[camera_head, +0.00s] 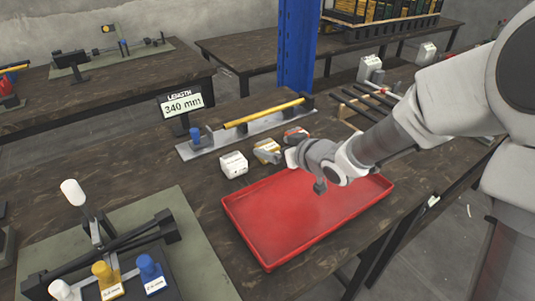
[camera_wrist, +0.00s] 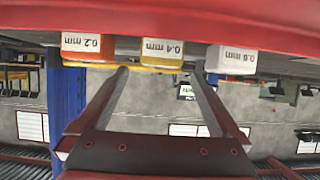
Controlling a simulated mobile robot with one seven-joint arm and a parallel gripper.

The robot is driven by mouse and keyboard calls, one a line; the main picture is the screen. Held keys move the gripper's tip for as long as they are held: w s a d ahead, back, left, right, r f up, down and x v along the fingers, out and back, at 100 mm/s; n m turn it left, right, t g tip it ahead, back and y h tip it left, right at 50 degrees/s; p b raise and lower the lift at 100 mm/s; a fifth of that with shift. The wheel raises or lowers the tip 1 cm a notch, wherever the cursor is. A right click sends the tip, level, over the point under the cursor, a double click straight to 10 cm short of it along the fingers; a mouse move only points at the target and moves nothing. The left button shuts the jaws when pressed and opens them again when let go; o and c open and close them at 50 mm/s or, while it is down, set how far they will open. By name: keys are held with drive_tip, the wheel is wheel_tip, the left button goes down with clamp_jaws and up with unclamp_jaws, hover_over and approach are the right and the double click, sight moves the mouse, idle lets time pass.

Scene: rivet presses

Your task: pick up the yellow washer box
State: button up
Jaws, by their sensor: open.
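The yellow washer box (camera_head: 266,146) stands on the dark bench between a white box (camera_head: 233,164) and a red box (camera_head: 295,134). My gripper (camera_head: 275,157) reaches low over the tray toward the yellow box and partly covers it in the head view. In the upside-down wrist view, the yellow box (camera_wrist: 153,58) has a label reading 0.4 mm. My gripper (camera_wrist: 160,72) is open there, its two fingers pointing at the yellow box, one near each side. The gap between the fingers looks empty; I cannot tell whether the tips touch the box.
A red tray (camera_head: 258,248) lies in front of the boxes, under my gripper. Behind them is a metal fixture (camera_head: 200,148) with a yellow rod (camera_head: 264,113) and a 340 mm sign (camera_head: 182,103). A lever press (camera_head: 105,250) stands front left.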

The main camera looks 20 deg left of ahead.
sight(267, 145)
drive_tip(key=b+x, duration=0.1)
drive_tip(key=x, duration=0.3)
drive_tip(key=shift+s+f+b, duration=0.15)
drive_tip(key=shift+f+b, duration=0.15)
drive_tip(key=shift+b, duration=0.05)
drive_tip(key=shift+w+a+f, duration=0.1)
drive_tip(key=shift+w+a, duration=0.15)
drive_tip(key=shift+w, duration=0.05)
drive_tip(key=c, duration=1.5)
